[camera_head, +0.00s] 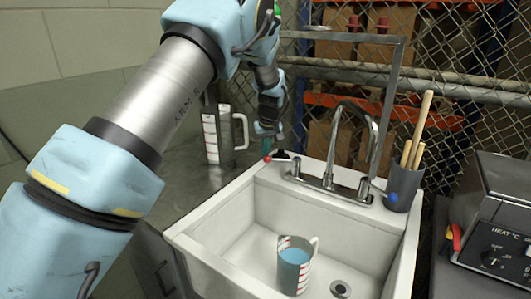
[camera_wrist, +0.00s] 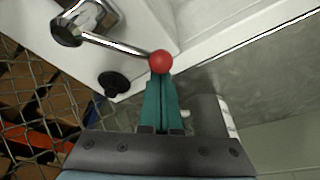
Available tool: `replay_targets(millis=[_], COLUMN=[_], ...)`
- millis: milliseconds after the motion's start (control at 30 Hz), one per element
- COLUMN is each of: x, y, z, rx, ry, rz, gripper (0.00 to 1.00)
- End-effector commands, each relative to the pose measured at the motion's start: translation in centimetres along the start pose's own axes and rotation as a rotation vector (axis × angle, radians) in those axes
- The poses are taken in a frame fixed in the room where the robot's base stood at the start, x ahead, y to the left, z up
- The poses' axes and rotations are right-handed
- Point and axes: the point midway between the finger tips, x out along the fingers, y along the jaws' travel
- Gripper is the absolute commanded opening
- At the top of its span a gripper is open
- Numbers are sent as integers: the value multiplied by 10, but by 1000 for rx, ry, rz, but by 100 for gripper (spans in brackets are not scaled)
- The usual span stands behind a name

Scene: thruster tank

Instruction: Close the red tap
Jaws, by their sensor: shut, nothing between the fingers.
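The red tap is a thin metal lever with a red ball knob (camera_wrist: 160,62) at its end, at the back left of the sink. In the head view the red knob (camera_head: 267,158) is small and low beside my gripper (camera_head: 266,147). In the wrist view my gripper (camera_wrist: 162,86) has its teal fingers shut together with nothing between them. The fingertips are right at the red ball, touching or nearly so. The lever runs from the ball to the chrome tap base (camera_wrist: 92,18) at upper left.
The white sink (camera_head: 232,222) holds a measuring jug with blue liquid (camera_head: 294,268). A chrome faucet (camera_head: 338,140) and a blue knob (camera_head: 393,197) stand behind it. Another jug (camera_head: 212,140) is on the left counter. A dark cup with wooden sticks (camera_head: 404,185) stands at right.

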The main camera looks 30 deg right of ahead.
Motion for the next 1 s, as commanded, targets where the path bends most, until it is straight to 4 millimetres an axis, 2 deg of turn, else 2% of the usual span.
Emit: replay_targets(millis=[367, 700, 1000], x=[-4, -15, -23], y=[-4, -6, -1], z=[16, 48, 72], rx=[-135, -432, -677], ry=[0, -1, -1], rz=[-45, -142, -220], gripper=[0, 0, 0])
